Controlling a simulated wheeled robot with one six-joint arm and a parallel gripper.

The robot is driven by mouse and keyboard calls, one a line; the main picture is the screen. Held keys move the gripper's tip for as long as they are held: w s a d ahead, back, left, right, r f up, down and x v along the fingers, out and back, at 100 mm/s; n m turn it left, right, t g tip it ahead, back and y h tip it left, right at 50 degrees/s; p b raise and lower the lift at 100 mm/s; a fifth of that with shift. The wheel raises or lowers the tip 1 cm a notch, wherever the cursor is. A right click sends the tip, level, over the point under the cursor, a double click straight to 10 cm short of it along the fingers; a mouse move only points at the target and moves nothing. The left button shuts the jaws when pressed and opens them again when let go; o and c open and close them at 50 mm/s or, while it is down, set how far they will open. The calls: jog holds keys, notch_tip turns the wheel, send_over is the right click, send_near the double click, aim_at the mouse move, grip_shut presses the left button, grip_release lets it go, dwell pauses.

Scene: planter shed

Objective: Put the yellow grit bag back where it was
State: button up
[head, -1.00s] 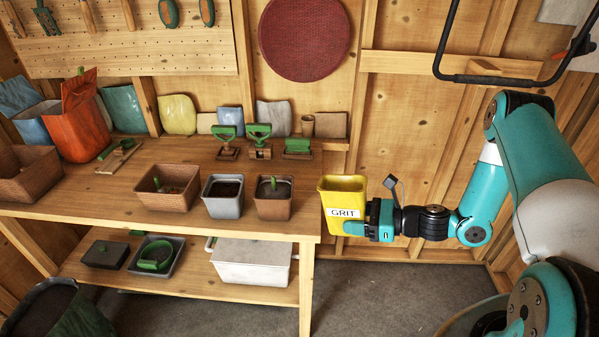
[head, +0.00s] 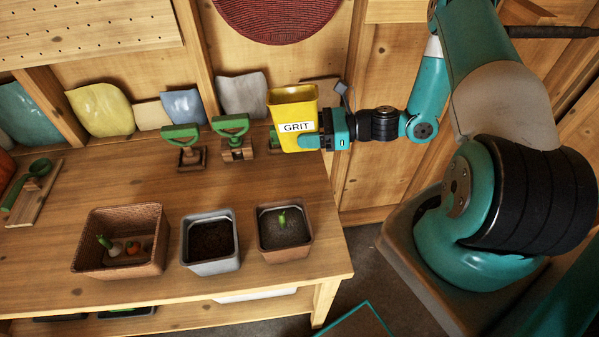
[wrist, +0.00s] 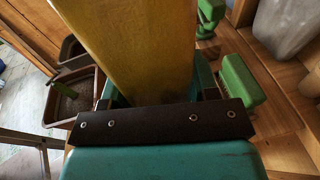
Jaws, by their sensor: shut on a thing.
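The yellow grit bag (head: 293,112), labelled GRIT, is upright in my gripper (head: 310,141) in the head view. My gripper is shut on the bag's lower right part. In the head view the bag appears over the back right of the bench, in front of the shed wall; I cannot tell whether its base touches the bench top. In the wrist view the yellow bag (wrist: 140,45) rises from between the jaws and fills the middle. The bag hides part of the green-handled tools behind it.
On the bench (head: 120,190) stand a brown planter with vegetables (head: 118,262), a grey pot of soil (head: 210,262) and a brown pot with a sprout (head: 285,250). Green-handled tools (head: 235,145) stand behind. Bags, including a grey one (head: 243,95), lean on the wall. The bench middle is clear.

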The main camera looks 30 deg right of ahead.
jog(key=s+r+y, duration=0.1)
jog(key=r, duration=0.1)
jog(key=s+r+n+g, duration=0.1)
jog(key=r, duration=0.1)
jog(key=s+d+r+y, duration=0.1)
jog(key=r, duration=0.1)
jog(key=shift+s+n+g+y, duration=0.2)
jog(key=shift+n+g+y, duration=0.1)
jog(key=shift+n, duration=0.1)
jog(key=shift+s+f+b, duration=0.1)
jog(key=shift+f+b, duration=0.15)
jog(key=shift+b, duration=0.3)
jog(key=shift+f+b, duration=6.8)
jog(key=shift+f, duration=2.65)
jog(key=shift+f, duration=0.15)
jog(key=o, duration=1.2)
jog(key=shift+c, duration=0.2)
